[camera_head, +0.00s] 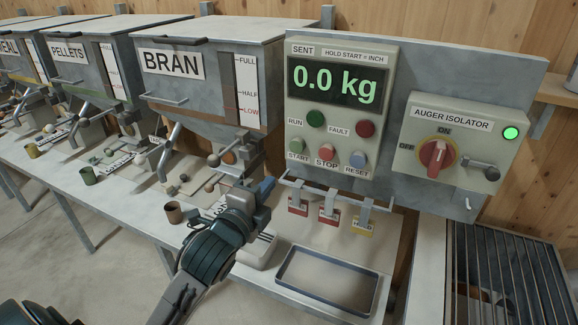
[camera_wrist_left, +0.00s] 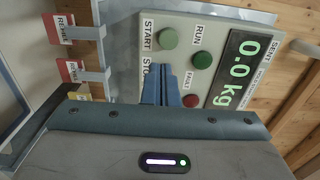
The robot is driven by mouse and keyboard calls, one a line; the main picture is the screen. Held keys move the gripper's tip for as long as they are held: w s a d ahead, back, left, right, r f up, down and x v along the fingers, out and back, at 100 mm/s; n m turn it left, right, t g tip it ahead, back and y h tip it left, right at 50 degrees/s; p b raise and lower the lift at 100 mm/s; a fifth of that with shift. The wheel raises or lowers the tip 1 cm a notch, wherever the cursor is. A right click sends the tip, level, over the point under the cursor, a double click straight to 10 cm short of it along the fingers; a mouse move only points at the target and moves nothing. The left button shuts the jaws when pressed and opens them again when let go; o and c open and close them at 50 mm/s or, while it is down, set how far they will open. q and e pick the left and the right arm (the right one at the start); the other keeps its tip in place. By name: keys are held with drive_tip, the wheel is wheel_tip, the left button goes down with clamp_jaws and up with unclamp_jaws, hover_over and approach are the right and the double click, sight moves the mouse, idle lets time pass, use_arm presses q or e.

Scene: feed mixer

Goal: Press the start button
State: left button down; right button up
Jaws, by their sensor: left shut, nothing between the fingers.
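The green start button (camera_head: 297,145) is at the lower left of the grey control box, above its START label. In the left wrist view the start button (camera_wrist_left: 168,38) is in plain sight, above and left of my fingertips. My left gripper (camera_head: 267,188) is shut and empty, below the box's lower left edge in the head view. In the left wrist view the gripper's blue fingers (camera_wrist_left: 170,82) point at the panel, covering the STOP button and part of its label. I cannot tell whether they touch anything. My right gripper is out of view.
The display (camera_head: 338,84) reads 0.0 kg. The red stop button (camera_head: 327,152) and reset button (camera_head: 357,159) sit right of start. Red and yellow tags (camera_head: 328,210) hang from a rail below. The auger isolator (camera_head: 437,155) has its green lamp lit. An empty tray (camera_head: 326,280) lies below.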

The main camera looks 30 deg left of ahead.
use_arm(q)
drive_tip(key=p, duration=0.4)
approach(295, 153)
drive_tip(key=w, duration=0.5)
drive_tip(key=shift+w+a+r, duration=0.1)
drive_tip(key=shift+w+a, duration=0.1)
drive_tip(key=shift+w, duration=0.7)
drive_tip(key=shift+p, duration=0.3)
